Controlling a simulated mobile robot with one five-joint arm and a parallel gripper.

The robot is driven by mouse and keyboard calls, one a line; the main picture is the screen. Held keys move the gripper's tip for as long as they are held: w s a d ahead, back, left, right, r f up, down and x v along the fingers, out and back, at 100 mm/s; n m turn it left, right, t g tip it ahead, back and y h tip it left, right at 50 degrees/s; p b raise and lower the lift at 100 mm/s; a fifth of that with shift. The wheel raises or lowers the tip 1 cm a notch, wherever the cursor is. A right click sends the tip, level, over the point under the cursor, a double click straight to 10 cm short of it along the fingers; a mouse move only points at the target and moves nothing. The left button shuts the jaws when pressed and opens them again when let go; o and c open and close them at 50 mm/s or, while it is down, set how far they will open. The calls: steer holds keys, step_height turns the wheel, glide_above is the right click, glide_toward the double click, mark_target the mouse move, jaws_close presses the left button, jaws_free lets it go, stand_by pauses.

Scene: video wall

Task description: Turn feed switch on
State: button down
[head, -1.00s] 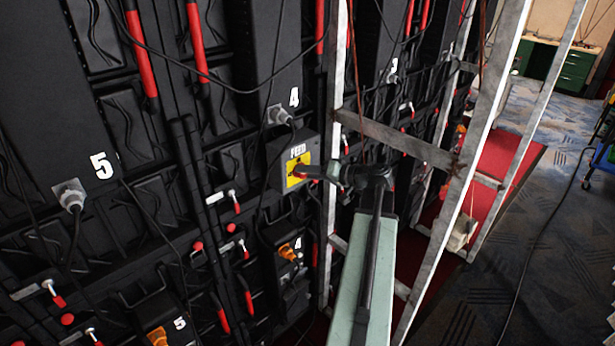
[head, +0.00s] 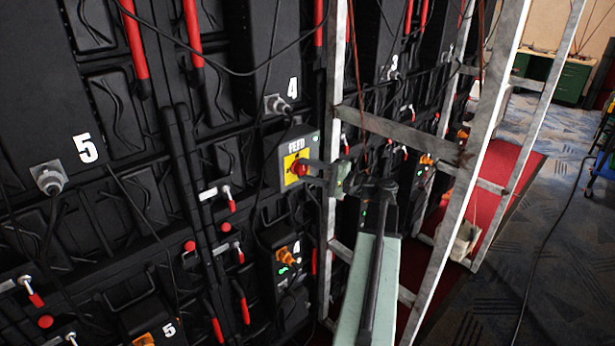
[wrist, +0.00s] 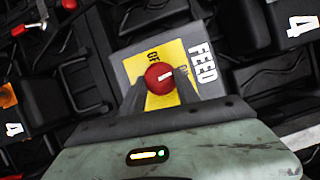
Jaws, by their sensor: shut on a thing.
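The feed switch is a red round knob (head: 300,168) on a yellow plate in a grey box marked FEED, on the black wall. In the wrist view the red knob (wrist: 159,78) sits between the two dark fingers of my gripper (wrist: 161,86), which is shut on it. A white mark on the knob points right and slightly up, toward the FEED side, where a partly hidden label shows. The OFF label (wrist: 153,57) is above the knob in that picture. In the head view my gripper (head: 306,171) reaches the knob from the right.
A metal frame post (head: 330,100) stands just right of the feed box, with a crossbar (head: 395,132) above my arm. Loose black cables hang across the wall. An orange switch (head: 284,256) sits below the feed box. Carpeted floor (head: 510,250) is open at the right.

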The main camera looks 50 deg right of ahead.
steer(key=shift+f+m+b, duration=0.2)
steer(key=shift+m+b, duration=0.2)
steer(key=shift+m, duration=0.2)
steer(key=shift+r+t, duration=0.1)
steer(key=shift+t, duration=0.3)
steer(key=c, duration=0.9)
jaws_free()
steer(key=shift+s, duration=0.1)
steer(key=b+v, duration=0.1)
steer(key=v, duration=0.6)
steer(key=shift+s+d, duration=0.2)
steer(key=shift+s, duration=0.2)
